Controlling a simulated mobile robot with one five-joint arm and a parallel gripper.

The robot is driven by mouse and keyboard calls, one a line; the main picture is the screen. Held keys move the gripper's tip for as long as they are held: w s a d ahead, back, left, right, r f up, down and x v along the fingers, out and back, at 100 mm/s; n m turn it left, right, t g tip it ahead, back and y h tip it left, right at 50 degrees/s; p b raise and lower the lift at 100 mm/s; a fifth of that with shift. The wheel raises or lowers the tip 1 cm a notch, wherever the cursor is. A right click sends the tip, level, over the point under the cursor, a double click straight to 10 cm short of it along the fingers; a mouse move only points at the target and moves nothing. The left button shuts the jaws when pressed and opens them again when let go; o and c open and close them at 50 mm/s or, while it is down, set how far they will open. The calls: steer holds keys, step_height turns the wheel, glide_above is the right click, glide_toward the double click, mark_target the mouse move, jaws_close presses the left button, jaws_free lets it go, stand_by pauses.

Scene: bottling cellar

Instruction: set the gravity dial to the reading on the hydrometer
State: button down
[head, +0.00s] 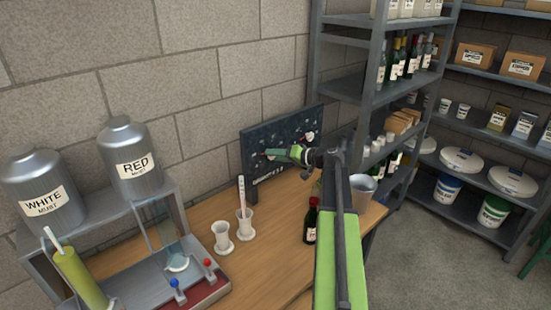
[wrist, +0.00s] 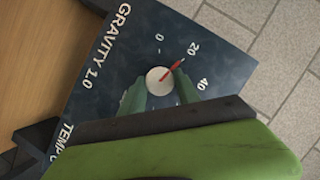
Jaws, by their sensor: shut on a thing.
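The dark dial board (head: 262,131) stands at the back of the bench against the wall. In the wrist view the gravity dial, lettered "GRAVITY 1.0" (wrist: 105,45), has a pale round knob (wrist: 158,80) with a red pointer (wrist: 174,65). The pointer aims at about the 20 mark. My gripper (wrist: 158,88) is shut on the knob, with its green fingers on either side. In the head view my gripper (head: 274,153) is at the board's face. The hydrometer (head: 241,189) stands upright in a white jar (head: 244,222); its reading is too small to tell.
A second white jar (head: 223,238) stands left of the hydrometer. A dark bottle (head: 311,222) is near the bench front, with a metal bucket (head: 362,190) to its right. A rack with WHITE (head: 40,185) and RED (head: 130,160) tanks stands at left. Stocked shelves are at right.

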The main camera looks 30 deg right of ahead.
steer(key=shift+m, duration=0.3)
steer(key=c, duration=0.9)
jaws_free()
steer(key=p+v, duration=0.4)
steer(key=v, duration=1.3)
steer(key=shift+s+d, duration=0.2)
steer(key=shift+f, duration=0.1)
